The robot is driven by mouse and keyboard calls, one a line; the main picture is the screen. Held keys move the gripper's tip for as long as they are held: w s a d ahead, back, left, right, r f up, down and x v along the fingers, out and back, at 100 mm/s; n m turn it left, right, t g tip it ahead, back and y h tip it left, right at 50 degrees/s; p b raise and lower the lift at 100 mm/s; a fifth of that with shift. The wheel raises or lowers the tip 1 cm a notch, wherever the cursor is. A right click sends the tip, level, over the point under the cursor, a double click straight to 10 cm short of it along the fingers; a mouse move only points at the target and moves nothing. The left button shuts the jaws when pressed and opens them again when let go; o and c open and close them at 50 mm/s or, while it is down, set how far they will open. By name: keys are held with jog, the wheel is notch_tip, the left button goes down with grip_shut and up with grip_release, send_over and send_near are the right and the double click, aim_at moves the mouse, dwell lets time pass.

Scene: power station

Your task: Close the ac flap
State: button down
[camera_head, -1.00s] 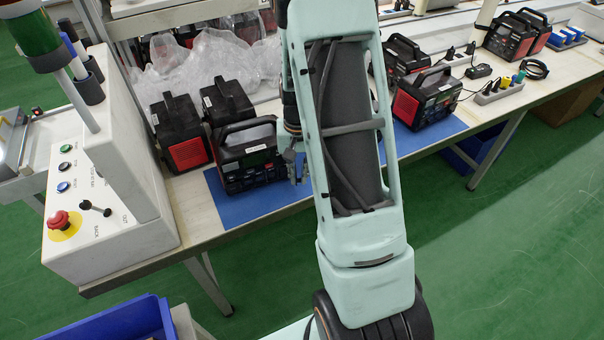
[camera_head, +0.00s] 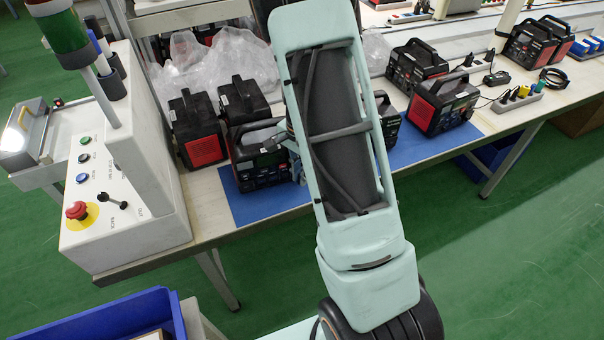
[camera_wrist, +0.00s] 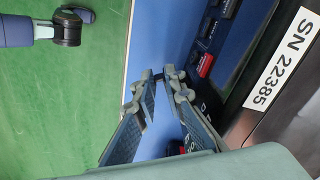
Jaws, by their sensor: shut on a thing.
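The black power station (camera_head: 262,178) stands on the blue mat, its front panel facing the table's front edge. In the wrist view its dark body with a white serial label (camera_wrist: 282,62) fills the right side, and a red button (camera_wrist: 206,66) shows on the panel. My gripper (camera_wrist: 160,76) is in front of this panel, fingertips close together with a narrow gap. What lies between them is too small to make out. In the head view my arm hides part of the station's right side. I cannot make out the ac flap or its angle.
More power stations stand left (camera_head: 196,130) and right (camera_head: 442,100) on the table. A white control box (camera_head: 130,200) with a red emergency button is at the left. A power strip (camera_head: 517,97) lies at the right. The mat (camera_head: 262,207) is bare in front of the station.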

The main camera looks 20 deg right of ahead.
dwell(0.5)
jog(key=c, duration=2)
grip_release()
jog(key=shift+r, duration=0.1)
jog(key=shift+c, duration=0.2)
